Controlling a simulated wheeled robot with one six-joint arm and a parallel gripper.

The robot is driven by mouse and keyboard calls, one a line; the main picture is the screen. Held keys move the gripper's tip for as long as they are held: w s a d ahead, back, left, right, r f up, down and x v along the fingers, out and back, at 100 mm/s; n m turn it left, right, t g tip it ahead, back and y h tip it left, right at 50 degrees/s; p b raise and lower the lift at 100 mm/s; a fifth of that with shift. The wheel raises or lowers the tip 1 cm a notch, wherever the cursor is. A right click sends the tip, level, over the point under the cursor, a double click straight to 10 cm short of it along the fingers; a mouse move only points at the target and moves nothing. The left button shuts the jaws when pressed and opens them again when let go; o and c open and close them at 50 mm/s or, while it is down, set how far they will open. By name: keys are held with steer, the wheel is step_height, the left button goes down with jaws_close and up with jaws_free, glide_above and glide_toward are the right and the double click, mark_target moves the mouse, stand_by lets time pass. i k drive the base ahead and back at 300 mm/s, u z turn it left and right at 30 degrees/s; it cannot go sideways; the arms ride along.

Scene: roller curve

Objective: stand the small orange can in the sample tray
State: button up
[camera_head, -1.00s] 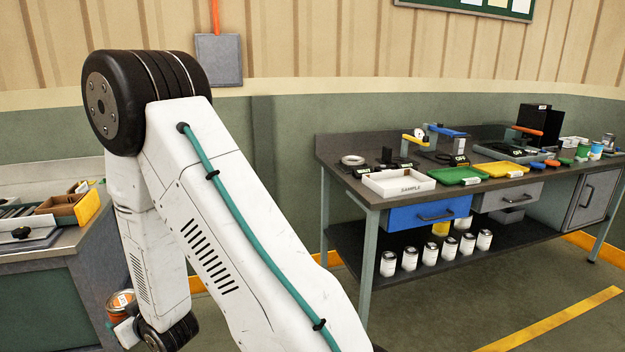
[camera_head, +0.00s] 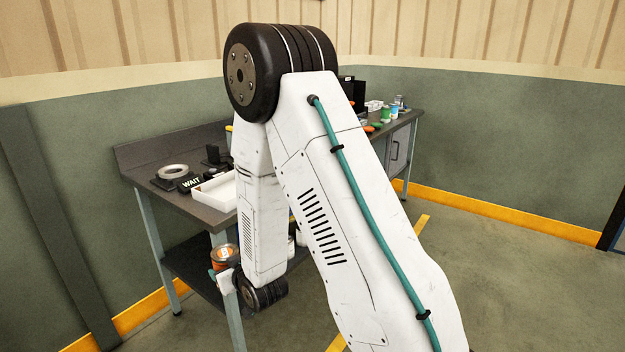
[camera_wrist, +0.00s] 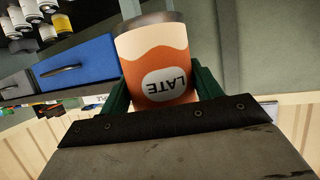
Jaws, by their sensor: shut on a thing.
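My gripper (camera_wrist: 160,82) is shut on the orange can (camera_wrist: 157,52), with one dark green finger on each side of it. The can has a wavy orange band, a pale band and an oval label reading LATE, upside down in the wrist view. In the head view the can (camera_head: 226,255) is low beside my wrist, in front of the bench and below its top. The white sample tray (camera_head: 203,194) lies on the near end of the bench top. My arm hides its right part.
On the bench (camera_head: 140,158), a grey ring (camera_head: 173,171) and a black WAIT sign (camera_head: 190,183) sit left of and behind the tray. My arm covers the bench's middle. A blue drawer (camera_wrist: 78,67) and several white cans (camera_wrist: 30,14) show in the wrist view. Floor at right is clear.

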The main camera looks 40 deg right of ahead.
mark_target(223, 197)
steer(key=z, duration=0.75)
steer(key=i, duration=0.4)
